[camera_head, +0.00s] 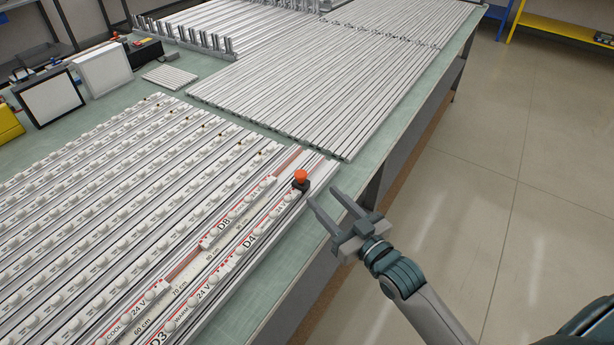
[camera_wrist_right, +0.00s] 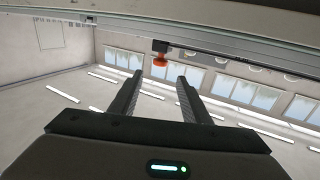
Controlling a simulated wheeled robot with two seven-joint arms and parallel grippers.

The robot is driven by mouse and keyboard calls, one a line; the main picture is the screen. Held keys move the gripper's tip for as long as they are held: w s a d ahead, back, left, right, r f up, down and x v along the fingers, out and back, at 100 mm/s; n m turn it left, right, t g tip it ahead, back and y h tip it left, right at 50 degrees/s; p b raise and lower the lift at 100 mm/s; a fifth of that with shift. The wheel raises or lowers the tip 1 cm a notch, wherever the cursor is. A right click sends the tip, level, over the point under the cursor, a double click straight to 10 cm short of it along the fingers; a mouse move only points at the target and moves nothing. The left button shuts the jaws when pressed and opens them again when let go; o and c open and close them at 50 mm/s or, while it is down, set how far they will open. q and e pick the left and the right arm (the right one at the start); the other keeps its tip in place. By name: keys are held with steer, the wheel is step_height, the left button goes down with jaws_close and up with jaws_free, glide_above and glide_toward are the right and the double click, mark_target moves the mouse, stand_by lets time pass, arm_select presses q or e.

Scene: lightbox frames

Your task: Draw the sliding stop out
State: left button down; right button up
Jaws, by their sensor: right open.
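The sliding stop is a small black block with an orange-red knob (camera_head: 300,176). It sits on the rail at the right edge of the table, near the end of the D4 strip. In the right wrist view the orange knob (camera_wrist_right: 160,60) shows ahead, between and beyond the fingertips. My right gripper (camera_head: 326,204) is open and empty, just off the table's right edge, its fingers pointing toward the stop and apart from it. It also shows in the right wrist view (camera_wrist_right: 160,78). My left gripper is not in view.
The green table (camera_head: 312,212) carries many parallel LED strips (camera_head: 100,190) and bare aluminium profiles (camera_head: 320,75). Upright metal pieces (camera_head: 190,37) stand at the back. Square framed panels (camera_head: 50,96) stand at the left. The floor (camera_head: 500,200) right of the table is clear.

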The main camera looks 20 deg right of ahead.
mark_target(304, 177)
steer(key=p+x, duration=0.1)
steer(key=x, duration=0.7)
steer(key=shift+p, duration=0.3)
steer(key=shift+w+a, duration=0.2)
steer(key=shift+w, duration=0.15)
